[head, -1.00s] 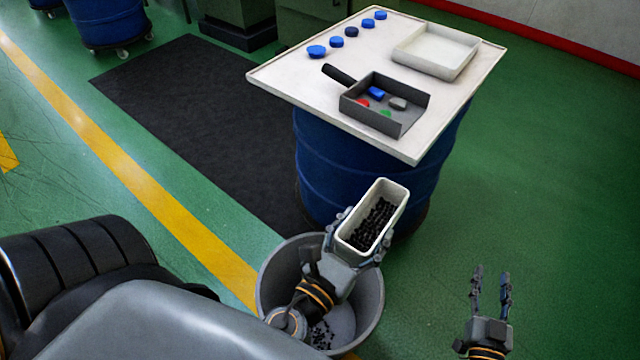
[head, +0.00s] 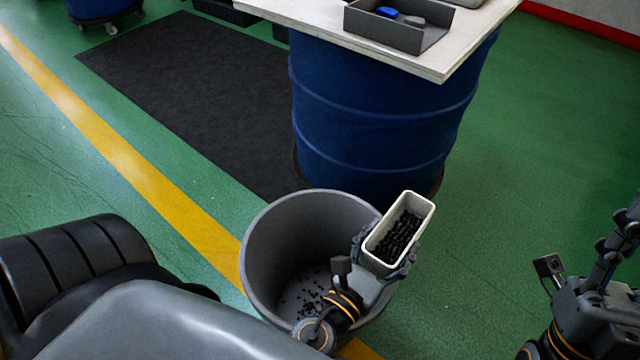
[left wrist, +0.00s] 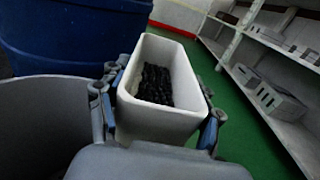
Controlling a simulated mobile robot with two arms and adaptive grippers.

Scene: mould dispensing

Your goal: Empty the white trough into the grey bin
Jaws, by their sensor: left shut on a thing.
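The white trough (head: 371,262) is a narrow box with dark pellets in it, and it also shows in the left wrist view (left wrist: 152,120). My left gripper (head: 388,257) is shut on the trough, with a finger on each side. It holds the trough over the right rim of the grey bin (head: 268,250). The trough's open side faces up toward the head camera. The bin stands on the floor with some dark pellets scattered on its bottom. My right gripper (head: 549,266) is at the lower right, clear of the trough; its fingers are only partly clear.
A blue drum (head: 375,115) stands behind the bin under a pale tabletop (head: 440,68). A grey tray (head: 385,32) with small pieces lies on the tabletop. Shelves (left wrist: 270,90) stand at the right in the left wrist view. Green floor at right is open.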

